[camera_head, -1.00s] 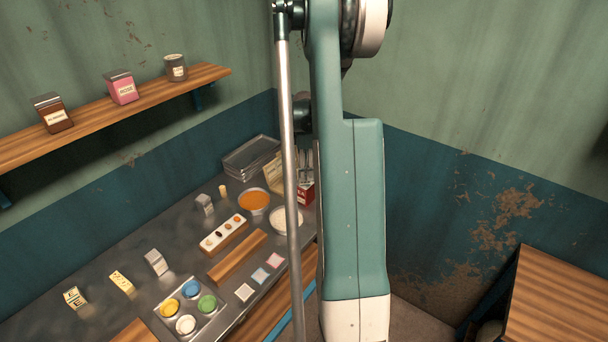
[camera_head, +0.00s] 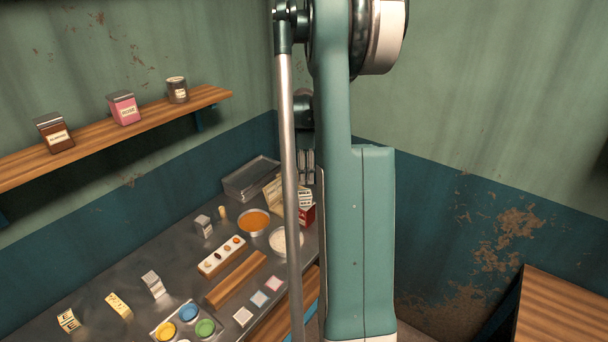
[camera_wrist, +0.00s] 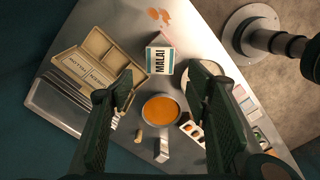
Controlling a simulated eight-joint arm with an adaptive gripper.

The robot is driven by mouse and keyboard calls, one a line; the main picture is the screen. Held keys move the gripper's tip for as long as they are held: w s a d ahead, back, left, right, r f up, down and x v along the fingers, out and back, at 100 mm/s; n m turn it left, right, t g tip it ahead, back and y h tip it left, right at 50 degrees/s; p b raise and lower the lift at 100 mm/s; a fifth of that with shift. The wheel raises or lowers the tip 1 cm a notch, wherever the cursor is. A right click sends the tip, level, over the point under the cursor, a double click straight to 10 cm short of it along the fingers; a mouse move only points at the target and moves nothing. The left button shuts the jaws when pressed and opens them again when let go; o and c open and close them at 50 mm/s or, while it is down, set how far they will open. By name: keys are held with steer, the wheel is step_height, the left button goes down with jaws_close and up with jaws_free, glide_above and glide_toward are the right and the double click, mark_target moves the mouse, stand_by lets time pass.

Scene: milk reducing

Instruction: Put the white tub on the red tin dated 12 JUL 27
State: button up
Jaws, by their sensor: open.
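The white tub (camera_head: 305,196), with dark lettering, sits upright on top of a red tin (camera_head: 308,214) at the back right of the counter. In the wrist view the tub (camera_wrist: 160,60) reads MALAI and hides the tin beneath it. I cannot read a date on the tin. My gripper (camera_head: 307,166) is above the tub, partly behind my arm in the head view. In the wrist view my gripper (camera_wrist: 166,78) has its fingers wide apart, with nothing between them at the tips; the tub lies beyond them.
A bowl of orange food (camera_head: 253,222) and a bowl of white food (camera_head: 288,241) stand close in front. A pale divided box (camera_head: 272,191) and stacked metal trays (camera_head: 250,181) are just left. Small cartons, a spice holder and paint-like cups cover the nearer counter.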

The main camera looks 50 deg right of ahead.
steer(key=shift+a, duration=0.1)
stand_by(0.6)
steer(key=w+a+r+m+t, duration=0.1)
steer(key=a+r, duration=0.4)
steer(key=a, duration=0.6)
steer(key=a+r+m+t+h, duration=0.15)
steer(key=a+r, duration=0.25)
steer(key=a, duration=0.7)
steer(key=w+a+r+m, duration=0.15)
steer(key=a+r, duration=0.35)
steer(key=a, duration=0.6)
steer(key=s+a+m+t, duration=0.1)
steer(key=s+a, duration=0.4)
steer(key=a, duration=0.4)
steer(key=s+a+m+t+y, duration=0.1)
steer(key=s+a+m+t, duration=0.1)
steer(key=s+a, duration=0.4)
steer(key=s+a+f+m+t, duration=0.1)
steer(key=s+a, duration=0.5)
steer(key=a, duration=0.6)
steer(key=shift+a+m+t, duration=0.3)
steer(key=shift+m+t, duration=0.05)
steer(key=shift+m, duration=0.15)
